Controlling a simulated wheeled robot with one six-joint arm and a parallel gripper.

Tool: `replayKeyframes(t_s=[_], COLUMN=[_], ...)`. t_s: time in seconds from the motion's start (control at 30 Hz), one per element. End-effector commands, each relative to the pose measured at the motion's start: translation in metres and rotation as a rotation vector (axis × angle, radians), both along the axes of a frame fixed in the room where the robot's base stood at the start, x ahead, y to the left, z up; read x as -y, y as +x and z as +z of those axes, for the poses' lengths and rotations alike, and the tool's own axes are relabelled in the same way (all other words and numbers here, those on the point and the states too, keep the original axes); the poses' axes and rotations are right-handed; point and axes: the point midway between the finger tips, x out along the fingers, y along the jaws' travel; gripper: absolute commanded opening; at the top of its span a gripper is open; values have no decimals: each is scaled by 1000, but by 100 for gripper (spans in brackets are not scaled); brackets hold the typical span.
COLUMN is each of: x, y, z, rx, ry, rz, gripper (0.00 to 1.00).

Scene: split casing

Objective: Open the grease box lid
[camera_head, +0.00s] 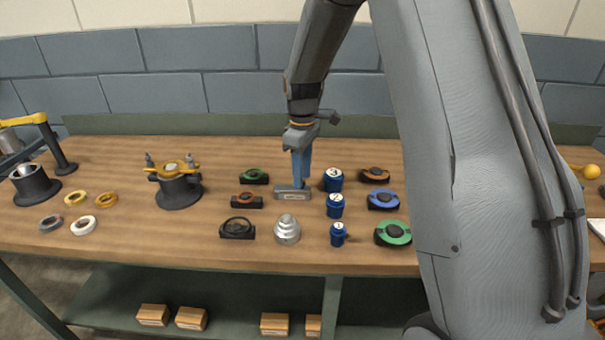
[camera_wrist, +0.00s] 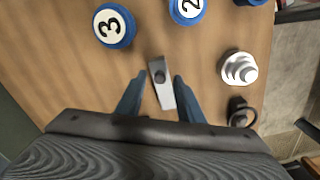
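A small grey metal box (camera_head: 292,193) with a pale label on its front stands on the bench; it looks like the grease box. In the wrist view the grey box (camera_wrist: 162,94) is a narrow block with a dark round spot on top. My gripper (camera_head: 301,182) points down over the box, its blue fingers close to the top. In the wrist view my gripper (camera_wrist: 159,77) has its fingers apart on either side of the box, with gaps showing. I see no raised lid. Contact cannot be told.
Blue numbered cans (camera_head: 335,206) stand close on the right, and a stepped silver cone (camera_head: 287,230) stands in front. A dark casing with a yellow bar (camera_head: 178,188) stands farther left. Bare bench (camera_head: 120,160) lies behind.

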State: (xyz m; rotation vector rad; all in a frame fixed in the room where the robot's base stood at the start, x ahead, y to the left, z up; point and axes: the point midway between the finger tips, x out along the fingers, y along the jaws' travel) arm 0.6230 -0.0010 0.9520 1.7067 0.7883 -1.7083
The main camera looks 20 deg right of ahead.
Motion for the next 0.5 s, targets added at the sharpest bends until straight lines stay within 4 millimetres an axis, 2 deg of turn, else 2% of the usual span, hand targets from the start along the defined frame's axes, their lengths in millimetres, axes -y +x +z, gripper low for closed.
replayKeyframes(t_s=[0.13, 0.4, 0.5], x=[0, 0, 0], y=[-1, 0, 0], z=[-9, -10, -10], rx=[-1, 0, 1], ry=[0, 0, -1], rz=[0, -1, -1], gripper=[34, 34, 17])
